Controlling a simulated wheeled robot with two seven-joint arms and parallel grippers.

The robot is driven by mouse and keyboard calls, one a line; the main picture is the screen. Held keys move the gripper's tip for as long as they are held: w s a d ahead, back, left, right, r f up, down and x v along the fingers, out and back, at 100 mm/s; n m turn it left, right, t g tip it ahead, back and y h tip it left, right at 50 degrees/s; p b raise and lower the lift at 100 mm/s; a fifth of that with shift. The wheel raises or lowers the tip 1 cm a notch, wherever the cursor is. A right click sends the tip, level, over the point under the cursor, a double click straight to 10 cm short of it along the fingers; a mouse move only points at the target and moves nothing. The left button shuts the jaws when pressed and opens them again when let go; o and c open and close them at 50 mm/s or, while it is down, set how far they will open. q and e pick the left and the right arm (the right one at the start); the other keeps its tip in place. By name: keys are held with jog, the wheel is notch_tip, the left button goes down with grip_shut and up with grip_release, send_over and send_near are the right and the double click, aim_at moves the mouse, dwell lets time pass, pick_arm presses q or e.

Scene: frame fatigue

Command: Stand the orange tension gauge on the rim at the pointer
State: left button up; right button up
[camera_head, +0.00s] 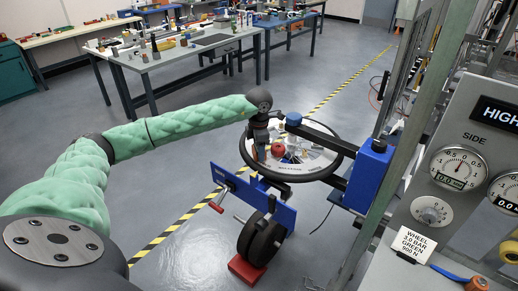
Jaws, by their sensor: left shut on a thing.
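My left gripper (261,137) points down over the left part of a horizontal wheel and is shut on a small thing. A little orange shows at the fingertips, so I take it for the orange tension gauge (261,153); it is mostly hidden and too small to tell whether it touches the wheel. The wheel's black rim (316,177) is a ring around a pale disc with several small things on it, among them a red round one (278,149). I cannot make out the pointer. My right gripper is not in view.
A blue clamp plate (252,196) and a dark roller (261,238) on a red block are below the wheel. A blue housing (370,172) and a grey post stand right of it. A gauge panel (460,165) fills the right. Cluttered workbenches (190,52) stand behind; floor at left is clear.

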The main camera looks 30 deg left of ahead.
pick_arm(q)
jog(key=shift+f, duration=0.1)
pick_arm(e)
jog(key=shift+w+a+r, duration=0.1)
pick_arm(q)
jog(key=o, duration=1)
jog(key=shift+o, duration=0.2)
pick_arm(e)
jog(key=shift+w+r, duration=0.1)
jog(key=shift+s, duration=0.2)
pick_arm(q)
jog(key=shift+r, duration=0.45)
jog(key=shift+r+b, duration=0.65)
jog(key=shift+r, duration=0.05)
notch_tip(320, 180, up, 10)
jog(key=b, duration=0.4)
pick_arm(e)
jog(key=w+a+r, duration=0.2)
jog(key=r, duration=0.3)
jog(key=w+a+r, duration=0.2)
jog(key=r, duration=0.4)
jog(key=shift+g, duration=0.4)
